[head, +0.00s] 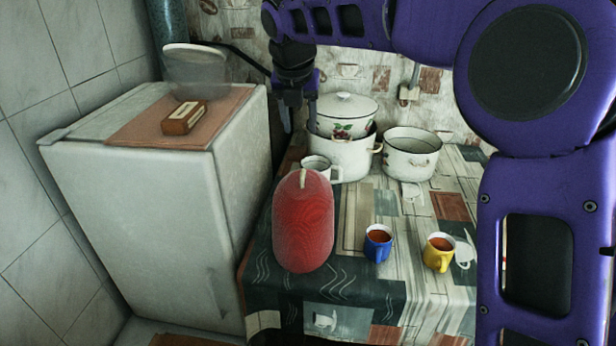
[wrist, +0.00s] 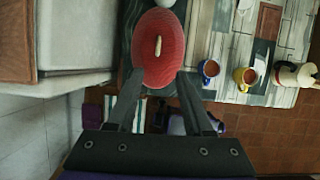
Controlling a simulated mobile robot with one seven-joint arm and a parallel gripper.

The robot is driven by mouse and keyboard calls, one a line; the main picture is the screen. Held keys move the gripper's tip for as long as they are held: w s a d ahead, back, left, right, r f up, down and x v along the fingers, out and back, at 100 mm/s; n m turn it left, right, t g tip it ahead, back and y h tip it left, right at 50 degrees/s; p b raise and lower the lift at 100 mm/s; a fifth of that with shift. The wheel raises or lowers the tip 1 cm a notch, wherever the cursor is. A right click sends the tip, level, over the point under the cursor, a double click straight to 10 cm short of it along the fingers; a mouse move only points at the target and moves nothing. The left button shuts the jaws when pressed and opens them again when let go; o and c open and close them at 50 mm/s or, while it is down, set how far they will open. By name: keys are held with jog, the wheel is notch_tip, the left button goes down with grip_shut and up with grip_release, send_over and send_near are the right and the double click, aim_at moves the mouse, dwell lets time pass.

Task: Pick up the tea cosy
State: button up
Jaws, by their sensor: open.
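The tea cosy (head: 304,225) is a red, ribbed, rounded cover with a pale loop on top. It stands upright near the left front of the cloth-covered table (head: 350,292). In the head view my gripper (head: 300,126) points down, higher in the picture than the cosy. In the wrist view the cosy (wrist: 159,40) shows from above, just past the fingertips of my gripper (wrist: 160,76). The fingers are apart with nothing held between them. I cannot tell the exact height of the fingertips above the cosy. What is under the cosy is hidden.
A white mug (head: 318,166) stands close behind the cosy. A blue mug (head: 378,243) and a yellow mug (head: 438,252) are to its right. A lidded pot (head: 345,113) sits in another pot at the back, beside an open pot (head: 411,160). A white cabinet (head: 140,215) stands left.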

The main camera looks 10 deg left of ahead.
aim_at(303, 172)
jog(key=b+x, duration=0.3)
jog(key=x, duration=1.4)
jog(key=shift+a+f, duration=0.1)
jog(key=shift+a, duration=0.05)
grip_shut()
dwell(0.8)
